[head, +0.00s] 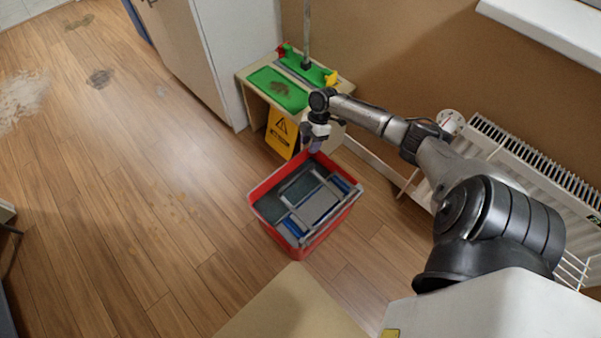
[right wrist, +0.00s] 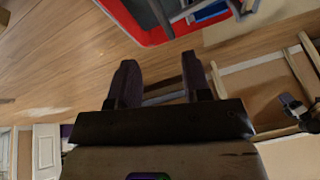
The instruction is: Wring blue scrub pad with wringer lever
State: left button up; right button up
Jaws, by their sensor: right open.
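A red bucket (head: 278,241) stands on the wood floor in the middle of the head view, with a grey wringer (head: 318,206) in its top. Blue parts (head: 291,226) show at the wringer; I cannot tell whether one is the scrub pad. The grey bars on top may include the lever, but I cannot single it out. My right gripper (head: 315,147) is over the bucket's far edge. In the right wrist view its fingers (right wrist: 160,80) are apart with nothing between them, and the red bucket (right wrist: 152,32) shows beyond them at the top. My left gripper is out of view.
A low wooden stand behind the bucket holds a green tray (head: 277,88) with a brown stain. A yellow warning sign (head: 281,132) leans there. A white radiator (head: 535,165) lines the right wall. Stains (head: 99,78) mark the floor; the left floor is open.

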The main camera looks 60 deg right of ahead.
aim_at(300, 174)
jog(key=a+f+b, duration=0.1)
jog(key=f+b, duration=0.1)
jog(key=f, duration=0.2)
jog(key=a+f+n+b, duration=0.1)
jog(key=a+f+b, duration=0.1)
jog(key=f, duration=0.2)
jog(key=w+a+f+n+b, duration=0.1)
jog(key=f+b, duration=0.1)
jog(key=f, duration=0.1)
jog(key=shift+a+f, duration=0.25)
jog(key=shift+f, duration=0.15)
jog(key=shift+a+f+b, duration=0.2)
jog(key=shift+f+b, duration=0.1)
jog(key=shift+f, duration=0.2)
jog(key=shift+c, duration=0.2)
grip_shut()
